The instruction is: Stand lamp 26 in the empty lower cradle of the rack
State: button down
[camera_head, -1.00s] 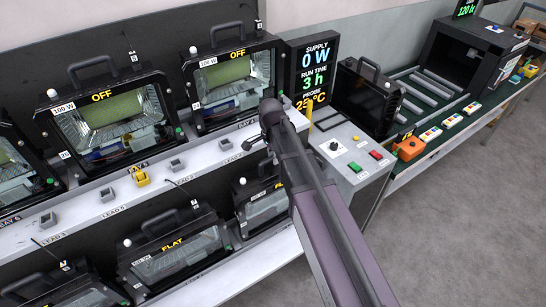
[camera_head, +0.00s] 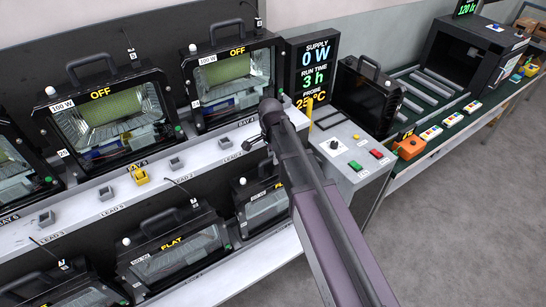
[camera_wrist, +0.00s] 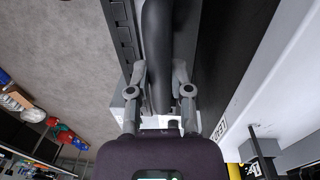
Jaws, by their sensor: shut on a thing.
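My gripper (camera_wrist: 160,80) is shut on a thick black handle (camera_wrist: 158,30) in the wrist view, with one finger on each side. A dark, ribbed body lies beside the handle; no lamp number on it is readable. In the head view my arm runs up from the bottom and hides the gripper's fingers and whatever it holds. The lower level of the rack (camera_head: 225,152) shows a lamp marked FLAT (camera_head: 172,244) and another lamp (camera_head: 262,200) partly behind my arm. No empty lower cradle can be made out; my arm covers part of that row.
Floodlights marked OFF, one at left (camera_head: 112,110) and one at centre (camera_head: 232,80), stand on the upper shelf. A control box (camera_head: 352,150) and a dark lamp (camera_head: 366,95) stand right of the display (camera_head: 313,70). The grey floor (camera_head: 465,230) is clear at right.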

aim_at(273, 169)
jog(key=shift+f+b, duration=1.5)
dwell(2.8)
jog(key=shift+s+d+f+b, duration=0.1)
jog(key=shift+s+f+b, duration=0.15)
jog(key=shift+b, duration=0.1)
dwell(0.7)
jog(key=shift+c, duration=2.3)
grip_release()
jog(key=shift+w, duration=0.15)
